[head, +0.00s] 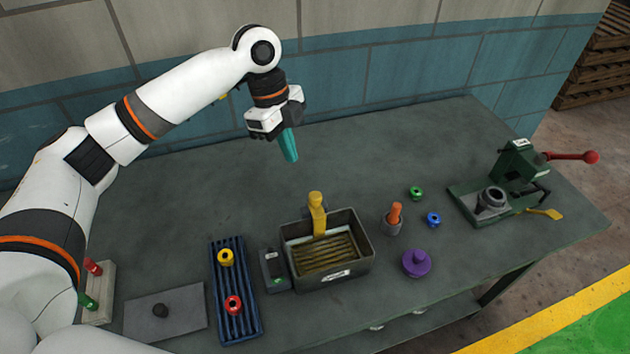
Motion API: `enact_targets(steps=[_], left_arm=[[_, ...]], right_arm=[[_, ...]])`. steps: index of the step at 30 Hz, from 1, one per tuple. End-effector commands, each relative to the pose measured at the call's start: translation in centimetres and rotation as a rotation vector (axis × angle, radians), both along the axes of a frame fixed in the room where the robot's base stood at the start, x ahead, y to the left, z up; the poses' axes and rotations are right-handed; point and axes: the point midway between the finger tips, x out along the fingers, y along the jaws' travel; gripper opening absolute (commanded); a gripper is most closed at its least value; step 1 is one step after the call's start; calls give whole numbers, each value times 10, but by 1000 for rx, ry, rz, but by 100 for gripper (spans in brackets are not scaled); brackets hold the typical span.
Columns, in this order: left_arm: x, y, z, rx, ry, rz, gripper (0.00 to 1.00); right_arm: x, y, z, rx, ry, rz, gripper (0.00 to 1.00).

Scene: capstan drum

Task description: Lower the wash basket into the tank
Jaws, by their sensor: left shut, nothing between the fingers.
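The grey tank (357,268) stands on the bench near the middle of the head view. Inside its walls lies a yellow-brown slatted piece (325,254), which looks like the wash basket. A yellow upright handle (318,213) rises at the tank's back side, above the rim. I cannot tell how deep the basket sits or whether it touches the floor. My left gripper (290,158) hangs above the bench behind the tank, up and left of the handle in the picture and apart from it. Its teal fingers are shut with nothing held. My right gripper is not in view.
A small dark box (274,270) adjoins the tank's left side. A blue ribbed rack (240,325) holds a yellow and a red ring. An orange-handled tool in a cup (393,222), a purple knob (417,264) and a green press (518,165) stand right. The rear bench is clear.

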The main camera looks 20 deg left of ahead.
Motion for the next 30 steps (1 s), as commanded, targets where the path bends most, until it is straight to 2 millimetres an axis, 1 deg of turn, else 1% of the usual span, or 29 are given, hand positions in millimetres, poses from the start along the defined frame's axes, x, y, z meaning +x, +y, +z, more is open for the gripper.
enact_targets(steps=[1,3,6,10,15,30], left_arm=[[1,3,10,-2,-4,1,0],[2,6,23,-1,-4,1,0],[3,10,40,-2,-3,0,0],[4,13,53,-1,-2,0,0],[3,15,59,-1,1,0,0],[3,15,59,-1,1,0,0]], right_arm=[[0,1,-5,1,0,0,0],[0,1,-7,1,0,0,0],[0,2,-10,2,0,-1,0],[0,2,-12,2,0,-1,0],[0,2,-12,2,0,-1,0],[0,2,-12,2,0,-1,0]])
